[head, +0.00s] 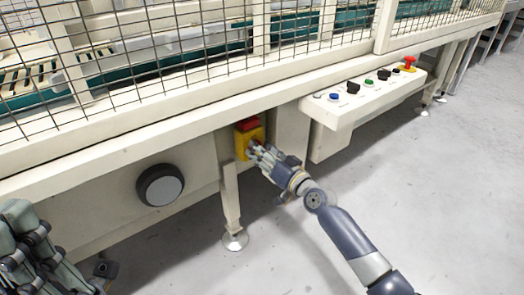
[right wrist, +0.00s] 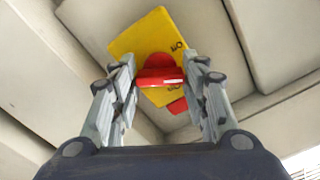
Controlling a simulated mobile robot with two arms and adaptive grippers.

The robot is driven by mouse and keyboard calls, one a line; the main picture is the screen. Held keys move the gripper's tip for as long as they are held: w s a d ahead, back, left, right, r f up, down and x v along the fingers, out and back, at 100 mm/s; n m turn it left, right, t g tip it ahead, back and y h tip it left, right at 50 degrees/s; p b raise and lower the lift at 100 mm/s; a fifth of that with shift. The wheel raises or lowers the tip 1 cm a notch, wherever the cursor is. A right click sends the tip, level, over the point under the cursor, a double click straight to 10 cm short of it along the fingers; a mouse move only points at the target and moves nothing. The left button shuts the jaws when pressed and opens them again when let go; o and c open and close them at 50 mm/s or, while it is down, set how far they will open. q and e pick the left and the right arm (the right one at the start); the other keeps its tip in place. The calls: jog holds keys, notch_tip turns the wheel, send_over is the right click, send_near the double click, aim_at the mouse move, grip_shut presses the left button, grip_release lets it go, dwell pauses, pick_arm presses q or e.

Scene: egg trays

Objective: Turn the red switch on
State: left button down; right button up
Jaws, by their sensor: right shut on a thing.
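The red switch is a red rotary knob on a yellow plate (right wrist: 130,42), fixed below the machine's front beam. In the right wrist view the red knob (right wrist: 160,75) sits between my fingers. My right gripper (head: 257,150) reaches up to the yellow switch box (head: 241,143) in the head view and is shut on the knob, partly hiding it. It also shows in the right wrist view (right wrist: 160,78), a finger on each side of the knob. Lettering on the plate is only partly readable. My left gripper (head: 55,250) is at the lower left, cut off by the picture edge, away from the switch.
A control panel (head: 340,105) with several coloured buttons and a red emergency button (head: 408,62) juts out to the right. A round black and grey knob (head: 160,186) is on the lower panel. A machine leg (head: 231,200) stands just below the switch. Floor to the right is clear.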

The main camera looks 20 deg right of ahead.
jog(key=shift+m+p, duration=0.85)
jog(key=shift+m, duration=5.15)
jog(key=o, duration=1)
jog(key=shift+o, duration=0.2)
jog(key=v, duration=1.2)
